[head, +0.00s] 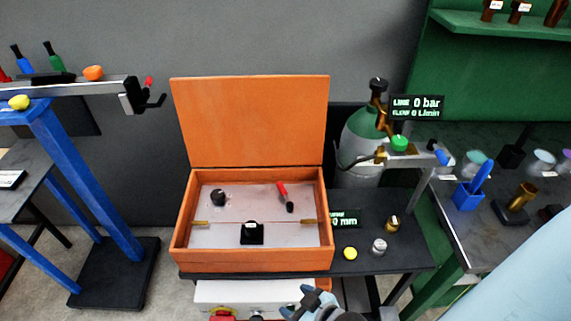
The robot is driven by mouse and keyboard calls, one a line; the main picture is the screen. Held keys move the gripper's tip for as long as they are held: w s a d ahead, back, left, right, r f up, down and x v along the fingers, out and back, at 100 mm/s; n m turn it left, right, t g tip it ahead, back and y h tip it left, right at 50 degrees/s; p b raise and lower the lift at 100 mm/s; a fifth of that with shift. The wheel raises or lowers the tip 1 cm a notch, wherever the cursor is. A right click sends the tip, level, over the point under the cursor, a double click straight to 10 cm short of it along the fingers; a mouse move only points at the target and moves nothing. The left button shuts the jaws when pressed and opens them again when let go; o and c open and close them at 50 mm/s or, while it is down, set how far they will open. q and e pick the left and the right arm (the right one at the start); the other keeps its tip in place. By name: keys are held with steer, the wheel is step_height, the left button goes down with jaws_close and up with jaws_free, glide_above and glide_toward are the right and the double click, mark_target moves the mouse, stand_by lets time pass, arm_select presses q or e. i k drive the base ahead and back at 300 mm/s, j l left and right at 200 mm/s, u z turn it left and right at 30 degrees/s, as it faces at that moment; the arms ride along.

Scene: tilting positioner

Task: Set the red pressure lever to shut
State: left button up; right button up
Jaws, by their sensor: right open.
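No red lever is clearly marked as the pressure lever. A red-handled piece with a dark end (284,195) sits slantwise inside the orange box (250,265). A small red-tipped part (149,82) stands on the black end block of the left bar. The display (416,107) by the gas cylinder reads line 0 bar and flow 0 L/min. My right gripper (311,303) is open at the bottom edge, in front of the box and partly cut off. My left gripper is not in view.
The orange lid (250,120) stands open at the back. A yellow disc (350,253) and small metal parts lie on the dark table. A blue stand (85,185) is at left.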

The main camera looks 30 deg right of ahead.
mark_target(281, 188)
steer(key=z, duration=0.95)
steer(key=k+l+z, duration=0.15)
steer(key=l, duration=0.15)
steer(key=k+l+z, duration=0.25)
steer(key=l, duration=0.35)
steer(key=k+l+z, duration=0.1)
steer(key=l, duration=0.2)
steer(key=k, duration=0.05)
